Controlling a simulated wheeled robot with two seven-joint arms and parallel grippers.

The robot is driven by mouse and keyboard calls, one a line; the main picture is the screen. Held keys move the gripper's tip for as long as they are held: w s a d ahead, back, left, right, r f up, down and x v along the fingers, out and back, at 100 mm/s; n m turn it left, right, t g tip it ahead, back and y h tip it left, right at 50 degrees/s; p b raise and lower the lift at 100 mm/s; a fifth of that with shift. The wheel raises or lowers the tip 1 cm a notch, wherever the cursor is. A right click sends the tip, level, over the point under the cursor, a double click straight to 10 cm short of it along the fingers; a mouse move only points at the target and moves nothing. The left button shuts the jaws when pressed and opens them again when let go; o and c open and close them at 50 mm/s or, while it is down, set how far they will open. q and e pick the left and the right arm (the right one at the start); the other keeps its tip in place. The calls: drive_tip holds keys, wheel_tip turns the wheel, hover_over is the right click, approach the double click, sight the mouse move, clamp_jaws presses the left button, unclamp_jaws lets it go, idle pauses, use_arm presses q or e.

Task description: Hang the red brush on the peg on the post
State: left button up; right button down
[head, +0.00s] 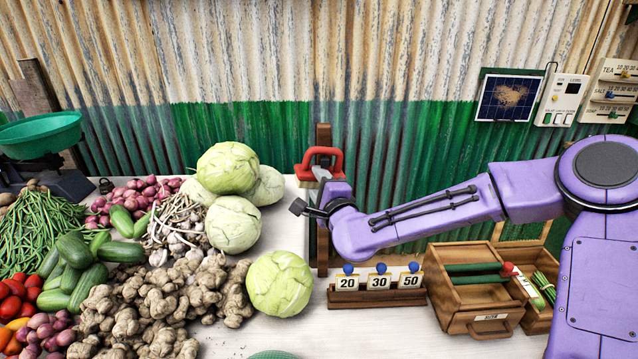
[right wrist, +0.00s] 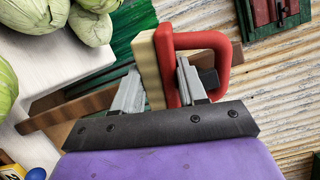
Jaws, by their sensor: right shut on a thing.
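The red brush (head: 319,155) is held by my right gripper (head: 318,192) in front of the wooden post (head: 324,136). In the right wrist view the brush has a red looped handle (right wrist: 236,62) and a cream strip (right wrist: 147,68). My right gripper (right wrist: 160,88) is shut on it, one finger on each side. The post (right wrist: 62,112) runs behind the brush. A dark piece shows inside the handle loop; I cannot tell if it is the peg, or whether the brush touches the post. My left gripper is out of view.
Cabbages (head: 233,223) and other vegetables fill the counter to the left. Price tags (head: 379,281) and a wooden crate (head: 470,290) stand below my right arm. A corrugated wall (head: 250,60) is behind, with a solar panel (head: 508,97) at right.

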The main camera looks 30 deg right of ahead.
drive_tip(key=shift+d+f, duration=0.1)
drive_tip(key=shift+d, duration=0.05)
drive_tip(key=c, duration=0.7)
unclamp_jaws()
drive_tip(key=shift+w, duration=0.15)
drive_tip(key=shift+o, duration=0.8)
drive_tip(key=shift+w+d+f, duration=0.1)
drive_tip(key=shift+w+f, duration=0.1)
drive_tip(key=shift+w, duration=0.1)
drive_tip(key=shift+r, duration=0.1)
drive_tip(key=shift+s, duration=0.1)
drive_tip(key=s+a+b, duration=0.1)
drive_tip(key=s+b, duration=0.3)
drive_tip(key=s, duration=0.6)
drive_tip(key=shift+s+a+f, duration=0.2)
drive_tip(key=shift+s, duration=0.05)
